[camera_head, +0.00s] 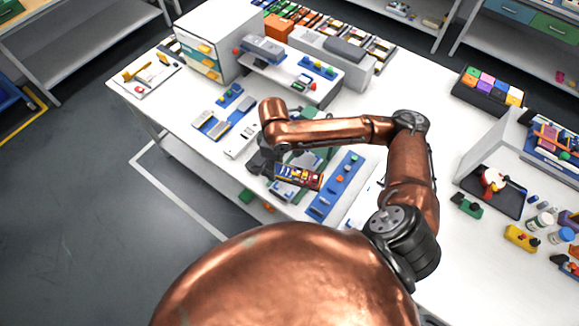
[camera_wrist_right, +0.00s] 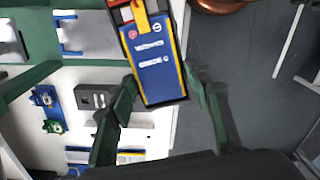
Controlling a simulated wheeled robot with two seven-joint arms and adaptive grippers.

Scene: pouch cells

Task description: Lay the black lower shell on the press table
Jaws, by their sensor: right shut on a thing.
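My right gripper (camera_head: 270,160) is shut on a black-edged shell (camera_head: 300,176) with a blue, yellow and red inside or face. The right wrist view shows the shell (camera_wrist_right: 158,75) between the two dark green fingers (camera_wrist_right: 160,88); a blue panel with white lettering fills it. The shell is held tilted, near the front edge of the white table. A green frame (camera_head: 318,135), perhaps part of the press, stands just behind it, partly hidden by my right arm. I cannot tell which surface is the press table. My left gripper is not in view.
A blue strip with small parts (camera_head: 335,187) lies right of the shell. Blue and grey plates (camera_head: 212,124) lie to the left. A white box (camera_head: 208,45) and a raised shelf (camera_head: 290,75) stand behind. A dark tray (camera_head: 492,192) sits at right. The table centre-right is bare.

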